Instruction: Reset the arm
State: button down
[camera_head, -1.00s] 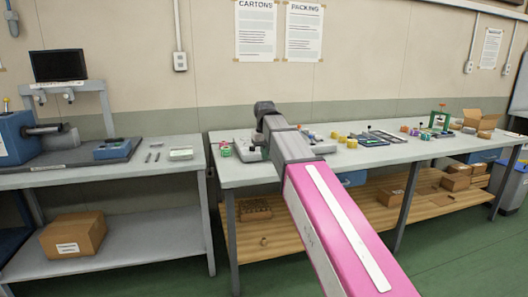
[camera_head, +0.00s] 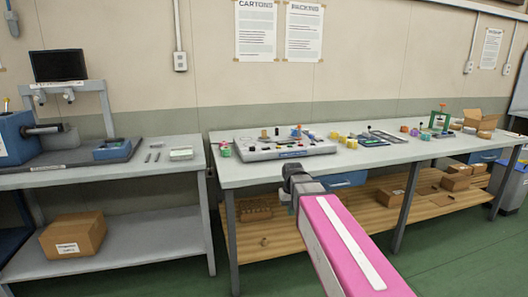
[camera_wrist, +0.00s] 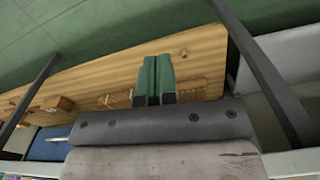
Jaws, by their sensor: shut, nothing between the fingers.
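My pink arm (camera_head: 345,243) reaches up from the lower right in the head view. Its dark end, with my gripper (camera_head: 290,180), is in front of the long bench's front edge, below the level of its top. In the wrist view my gripper (camera_wrist: 156,75) shows as two green fingers side by side, shut with nothing between them. Behind the fingers, the wooden lower shelf (camera_wrist: 100,78) and the green floor show. The fingers look apart from the shelf.
The long bench (camera_head: 232,177) carries a grey panel (camera_head: 285,150), several yellow pieces (camera_head: 340,137) and a green frame (camera_head: 440,121). Cartons (camera_head: 390,196) lie on its lower shelf. A second bench (camera_head: 100,178) stands left. Green floor in front is clear.

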jog(key=s+d+f, duration=0.4)
jog(key=s+f, duration=0.2)
jog(key=f, duration=0.1)
jog(key=s+d+f+m, duration=0.1)
jog(key=s+d+f, duration=0.3)
jog(key=s+f, duration=0.2)
jog(key=shift+f+m, duration=0.3)
jog(key=shift+f, duration=0.6)
jog(key=shift+s, duration=0.1)
